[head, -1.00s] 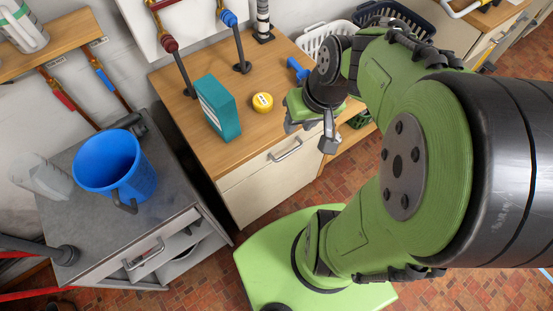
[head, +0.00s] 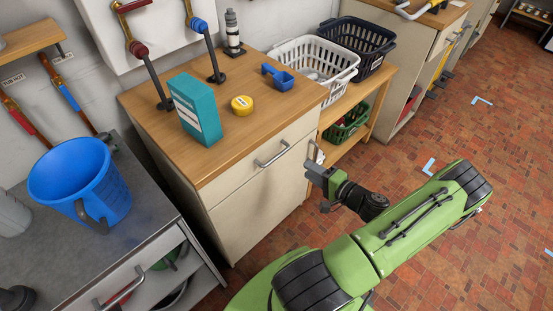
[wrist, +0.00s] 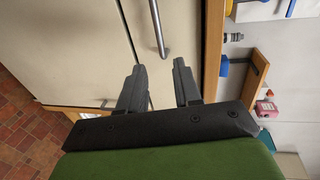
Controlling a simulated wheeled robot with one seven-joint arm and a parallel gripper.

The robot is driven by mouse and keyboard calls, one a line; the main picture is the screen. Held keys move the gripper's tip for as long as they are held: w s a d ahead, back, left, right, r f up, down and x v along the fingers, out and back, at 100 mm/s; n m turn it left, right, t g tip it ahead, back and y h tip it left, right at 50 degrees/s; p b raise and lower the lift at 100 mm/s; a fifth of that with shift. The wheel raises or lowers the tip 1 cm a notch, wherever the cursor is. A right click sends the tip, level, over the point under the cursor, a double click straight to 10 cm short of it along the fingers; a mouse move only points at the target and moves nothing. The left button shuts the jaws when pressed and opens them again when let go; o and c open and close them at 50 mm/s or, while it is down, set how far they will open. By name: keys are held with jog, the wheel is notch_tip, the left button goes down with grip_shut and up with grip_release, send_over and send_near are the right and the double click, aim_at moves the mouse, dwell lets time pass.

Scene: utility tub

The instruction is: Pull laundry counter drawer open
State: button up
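The laundry counter drawer (head: 250,163) is the cream front under the wooden counter top, and it looks shut. Its metal bar handle (head: 272,155) runs along the front. The handle also shows in the wrist view (wrist: 158,28), beyond the fingertips and roughly in line with the gap between them. My gripper (head: 313,160) is to the right of the handle in the head view, apart from it. In the wrist view my gripper (wrist: 159,66) has its two dark fingers spread with nothing between them.
A teal box (head: 194,110), a yellow tin (head: 242,105) and a blue scoop (head: 280,78) stand on the counter. White (head: 318,58) and dark (head: 362,42) baskets are on the right shelf. A blue bucket (head: 80,180) stands on the grey bench. Brick floor at right is clear.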

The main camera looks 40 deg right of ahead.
aim_at(281, 153)
jog(key=b+x, duration=0.2)
jog(key=x, duration=1.1)
jog(key=shift+w+a, duration=0.1)
jog(key=shift+w, duration=0.25)
jog(key=shift+c, duration=0.3)
grip_shut()
